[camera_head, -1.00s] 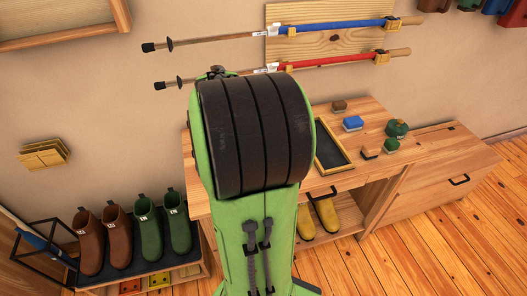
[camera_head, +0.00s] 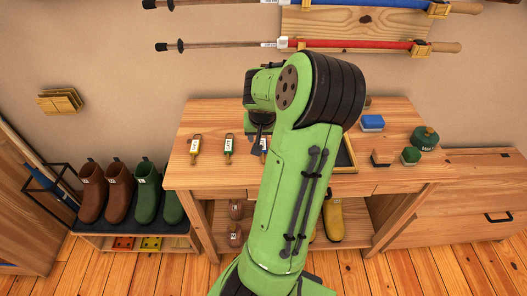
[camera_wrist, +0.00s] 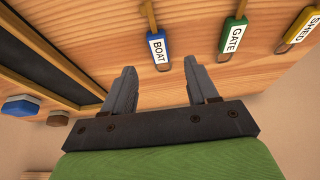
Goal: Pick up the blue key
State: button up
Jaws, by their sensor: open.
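The blue key, with a white BOAT label, lies on the wooden tabletop; its tag (camera_wrist: 158,47) shows in the wrist view. In the head view the blue key (camera_head: 262,146) is partly hidden by my arm. My gripper (camera_wrist: 160,68) is open and empty, and its fingers point toward the blue key, with the tag just beyond the gap between the fingertips. In the head view my gripper (camera_head: 257,136) is over the table close to the key, mostly covered by the arm. The height between fingers and key is hard to tell.
A green GATE key (camera_wrist: 232,38) and a yellow SHED key (camera_wrist: 301,25) lie to one side of the blue one. A dark, wood-framed tray (camera_head: 346,156) lies on the other side. Brushes, including a blue one (camera_head: 372,122), and a green tin (camera_head: 425,137) stand farther right.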

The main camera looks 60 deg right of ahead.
aim_at(263, 143)
jog(key=b+x, duration=0.2)
jog(key=x, duration=0.4)
jog(key=shift+s+f, duration=0.1)
jog(key=shift+f, duration=0.15)
jog(key=shift+r, duration=0.1)
jog(key=shift+c, duration=0.4)
grip_shut()
